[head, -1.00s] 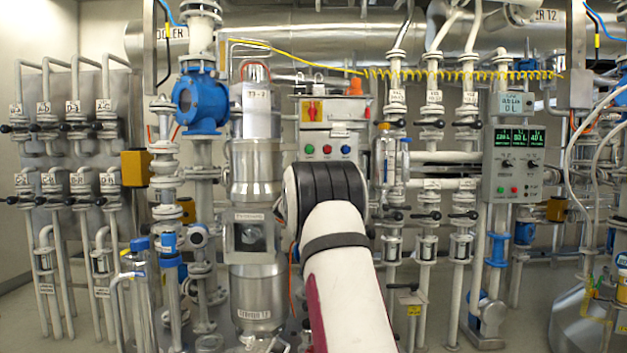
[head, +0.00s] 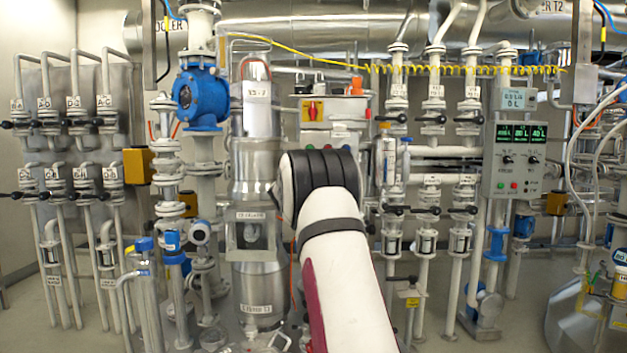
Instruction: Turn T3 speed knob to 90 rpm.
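No knob can be read as the T3 speed knob. A grey control box (head: 340,108) with a red-and-yellow switch (head: 313,110) stands in the middle, and my arm hides its lower front. Another grey panel (head: 515,182) on the right has green displays (head: 522,132), two small dark knobs (head: 507,159) and coloured buttons below; its labels are too small to read. A steel vessel (head: 257,175) with small labels stands left of my arm. My arm reaches up the middle, ending in a dark ribbed joint. My gripper is not visible.
A blue valve body (head: 200,97) and pipes stand left of the vessel. White pipes with black-handled valves (head: 428,210) fill the space between the two panels. A yellow coiled hose (head: 465,69) runs across above.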

